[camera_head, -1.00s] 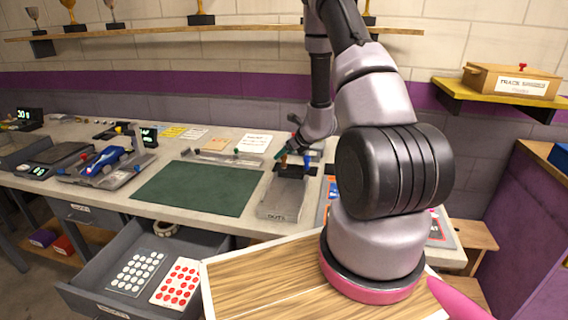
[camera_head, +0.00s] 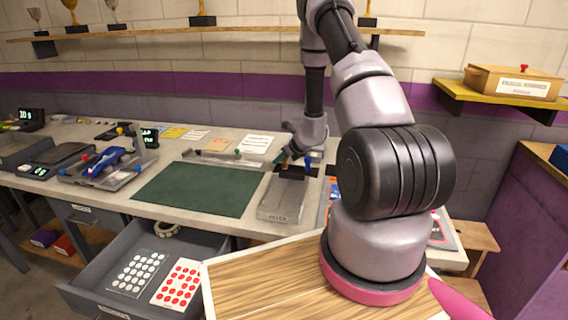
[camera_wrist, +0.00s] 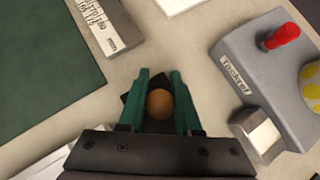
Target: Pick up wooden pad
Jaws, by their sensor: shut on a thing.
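The wooden pad shows in the wrist view as a round orange-brown wooden top (camera_wrist: 159,103) with a dark, square-looking part around it. My gripper (camera_wrist: 160,80) has its green fingers on either side of it, shut on it. Whether the pad touches the worktop or hangs just above it I cannot tell. In the head view my gripper (camera_head: 288,160) points down over the back of the worktop, by the far end of a grey metal block (camera_head: 283,198). The pad is mostly hidden there by my gripper and wrist.
A grey holder (camera_wrist: 235,60) with a red peg stands right of my gripper in the wrist view. A green mat (camera_head: 195,190) lies left of the grey block. An open drawer (camera_head: 215,245) with dotted cards juts out in front. A shelf (camera_head: 215,30) runs along the wall.

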